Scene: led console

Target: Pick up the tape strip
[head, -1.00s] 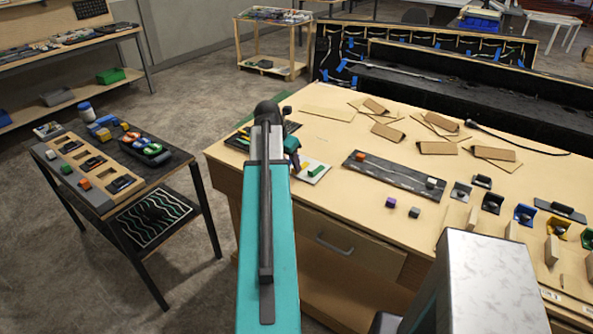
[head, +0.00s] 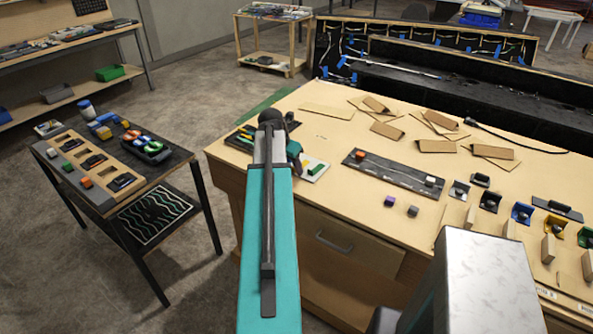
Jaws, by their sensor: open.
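I cannot make out the tape strip for certain. A small green bar (head: 315,168) lies on a white card on the bench, just right of my arm; it is too small to tell what it is. Several blue tape pieces (head: 343,63) stick to the black console behind the bench. My teal arm reaches forward over the bench's left end. Its far end hides what lies beyond and below it, and my gripper's fingers do not show.
The wooden bench (head: 330,205) carries a dark panel (head: 393,172) with small blocks, brown card pieces (head: 388,131) and several coloured brackets at right. A low side table (head: 168,178) with toy cars stands at left. Bare floor separates the two.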

